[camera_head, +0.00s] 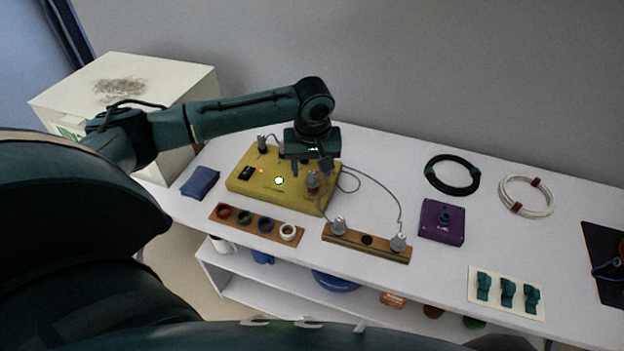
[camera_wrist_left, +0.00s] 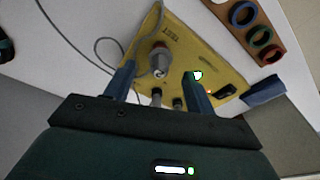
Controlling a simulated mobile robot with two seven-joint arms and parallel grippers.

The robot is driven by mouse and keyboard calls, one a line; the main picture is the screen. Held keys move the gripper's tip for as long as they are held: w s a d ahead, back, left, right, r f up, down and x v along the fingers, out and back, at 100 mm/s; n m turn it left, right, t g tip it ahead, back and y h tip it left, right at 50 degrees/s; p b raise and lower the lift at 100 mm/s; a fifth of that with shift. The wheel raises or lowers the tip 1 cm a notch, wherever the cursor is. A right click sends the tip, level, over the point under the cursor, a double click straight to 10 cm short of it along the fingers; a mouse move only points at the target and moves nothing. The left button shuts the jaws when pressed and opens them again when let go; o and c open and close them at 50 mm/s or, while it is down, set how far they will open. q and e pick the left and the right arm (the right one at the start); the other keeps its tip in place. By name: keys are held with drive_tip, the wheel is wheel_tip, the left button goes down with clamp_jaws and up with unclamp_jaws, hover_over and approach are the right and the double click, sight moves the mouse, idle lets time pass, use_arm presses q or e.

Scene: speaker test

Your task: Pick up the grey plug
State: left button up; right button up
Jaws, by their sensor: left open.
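A yellow box (camera_head: 250,185) stands on the white table; it also shows in the wrist view (camera_wrist_left: 215,58). A grey plug (camera_wrist_left: 158,62) with a cable stands on the box, and in the head view it shows with a reddish-brown base (camera_head: 313,182) just below my left gripper. My left gripper (camera_head: 304,168) is open above the box. In the wrist view its two blue fingers (camera_wrist_left: 159,70) lie on either side of the plug, apart from it. Another grey plug (camera_head: 262,144) stands at the box's back left. Two more grey plugs (camera_head: 339,226) (camera_head: 398,242) stand on a wooden strip (camera_head: 366,245).
A wooden rack with coloured rings (camera_head: 257,228) lies in front of the box, and a blue pouch (camera_head: 200,182) at its left. A purple box (camera_head: 441,222), a black cable coil (camera_head: 452,175) and a white coil (camera_head: 526,196) lie to the right. Thin cables loop beside the yellow box.

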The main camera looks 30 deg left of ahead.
sight(312, 173)
use_arm(q)
drive_tip(key=shift+w+a+f, duration=0.1)
drive_tip(key=shift+w+f, duration=0.05)
drive_tip(key=shift+f, duration=1.4)
drive_tip(key=shift+c, duration=0.3)
drive_tip(key=c, duration=1.1)
drive_tip(key=shift+r, duration=0.15)
wheel_tip(312, 173, up, 9)
drive_tip(key=shift+r, duration=0.45)
